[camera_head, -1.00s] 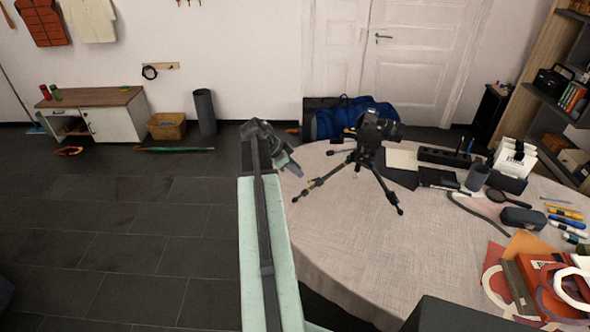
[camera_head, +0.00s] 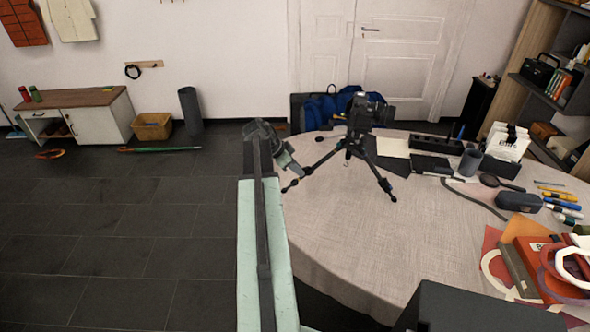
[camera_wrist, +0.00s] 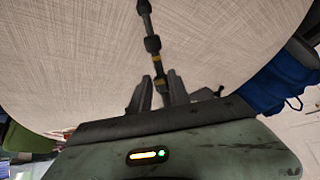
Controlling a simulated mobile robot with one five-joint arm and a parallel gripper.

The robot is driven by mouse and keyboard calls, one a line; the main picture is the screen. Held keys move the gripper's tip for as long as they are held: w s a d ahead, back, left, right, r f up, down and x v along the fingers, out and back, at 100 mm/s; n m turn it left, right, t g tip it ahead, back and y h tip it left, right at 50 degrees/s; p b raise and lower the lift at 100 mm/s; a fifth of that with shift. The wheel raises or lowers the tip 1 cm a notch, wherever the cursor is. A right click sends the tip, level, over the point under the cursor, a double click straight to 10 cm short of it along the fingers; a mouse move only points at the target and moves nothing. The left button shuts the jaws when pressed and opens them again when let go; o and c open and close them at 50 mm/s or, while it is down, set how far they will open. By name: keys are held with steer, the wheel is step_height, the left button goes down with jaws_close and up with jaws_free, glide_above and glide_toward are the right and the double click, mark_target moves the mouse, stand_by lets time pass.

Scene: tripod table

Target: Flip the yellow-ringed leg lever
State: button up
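The black tripod (camera_head: 350,145) stands on the round table (camera_head: 330,235) with a camera (camera_head: 368,108) on top. One leg (camera_head: 318,161) reaches left toward the table edge, and my gripper (camera_head: 291,168) is at its lower part. In the wrist view that leg (camera_wrist: 147,20) runs down between the fingers of my gripper (camera_wrist: 159,88). Dark clamps (camera_wrist: 152,44) sit along it, with a yellow band (camera_wrist: 157,58) just ahead of the fingertips. The fingers are apart, one on each side of the leg. I cannot tell whether they touch it, or how the lever stands.
A blue bag (camera_head: 325,108) lies behind the table and shows at the right of the wrist view (camera_wrist: 275,85). A black holder, cup, glasses case (camera_head: 519,201), pens and tape rolls crowd the table's right side. The table's front left is clear.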

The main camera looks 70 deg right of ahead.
jaws_close()
steer(key=shift+r, duration=0.1)
steer(key=shift+r+p, duration=0.3)
steer(key=shift+p, duration=0.05)
steer(key=shift+r, duration=0.15)
stand_by(0.3)
steer(key=shift+s+r+p, duration=0.1)
steer(key=shift+r+p, duration=0.05)
steer(key=shift+p, duration=0.2)
steer(key=shift+r, duration=0.1)
